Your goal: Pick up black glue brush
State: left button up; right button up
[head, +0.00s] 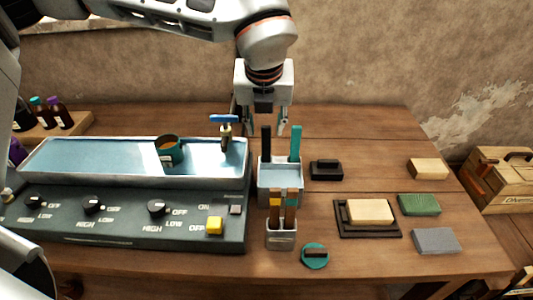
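A black upright handle (266,142), which looks like the black glue brush, stands in a grey-blue square holder (279,194). Its lower end is hidden in the holder. A teal handle (295,143) stands beside it on the right. My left gripper (261,127) points down from above, behind and over the holder. Its fingers are spread apart with nothing seen between them. The black handle's top shows in front of the gap between the fingers; I cannot tell if they touch. My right gripper is not in view.
A smaller cup (281,239) with wooden-handled brushes stands in front. On the left is a water trough (110,157) with a teal pot (169,152), a blue-handled tap (225,126) and a knob panel (130,220).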

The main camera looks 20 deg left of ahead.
aim_at(266, 156)
pick_arm(q)
jog(key=x, duration=0.4)
jog(key=shift+f, duration=0.1)
grip_shut()
